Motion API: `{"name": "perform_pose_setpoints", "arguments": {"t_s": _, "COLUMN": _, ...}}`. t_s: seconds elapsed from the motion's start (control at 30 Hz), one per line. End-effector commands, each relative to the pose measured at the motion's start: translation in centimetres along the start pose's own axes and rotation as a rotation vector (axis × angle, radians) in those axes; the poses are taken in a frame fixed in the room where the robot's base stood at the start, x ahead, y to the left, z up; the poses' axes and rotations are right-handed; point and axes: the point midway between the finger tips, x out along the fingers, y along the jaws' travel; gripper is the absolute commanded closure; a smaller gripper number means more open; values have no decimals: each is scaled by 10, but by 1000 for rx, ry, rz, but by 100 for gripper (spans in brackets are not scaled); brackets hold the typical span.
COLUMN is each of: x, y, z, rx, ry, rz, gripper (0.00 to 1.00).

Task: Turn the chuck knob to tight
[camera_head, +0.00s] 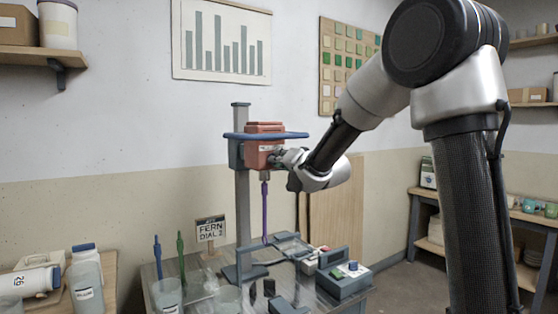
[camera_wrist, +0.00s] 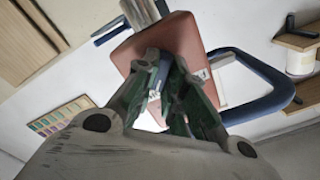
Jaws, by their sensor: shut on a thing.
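The red mixer head (camera_head: 265,131) sits high on a grey column (camera_head: 242,195), with a purple stirring rod (camera_head: 264,210) hanging upright below it. My gripper (camera_head: 277,158) is at the head's right-hand face. In the wrist view my gripper's fingers (camera_wrist: 167,72) close together against the red head (camera_wrist: 183,38). They are shut on a small blue-grey part, the chuck knob (camera_wrist: 161,72), mostly hidden between them. Its marking and how far it is turned cannot be read in either view.
A blue bar handle (camera_head: 293,136) sticks out around the head, close to my gripper. On the bench below stand a grey control box (camera_head: 344,282), a sign reading "FERN DIAL 2" (camera_head: 211,229) and clear buckets (camera_head: 167,297). Shelves line the walls.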

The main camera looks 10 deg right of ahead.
Motion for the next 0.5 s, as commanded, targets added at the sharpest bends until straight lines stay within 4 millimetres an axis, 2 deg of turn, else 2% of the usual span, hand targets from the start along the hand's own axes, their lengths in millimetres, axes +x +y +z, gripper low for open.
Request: {"name": "perform_pose_setpoints", "arguments": {"t_s": 0.5, "x": 0, "y": 0, "z": 0, "rx": 48, "ry": 0, "rz": 0, "gripper": 100}}
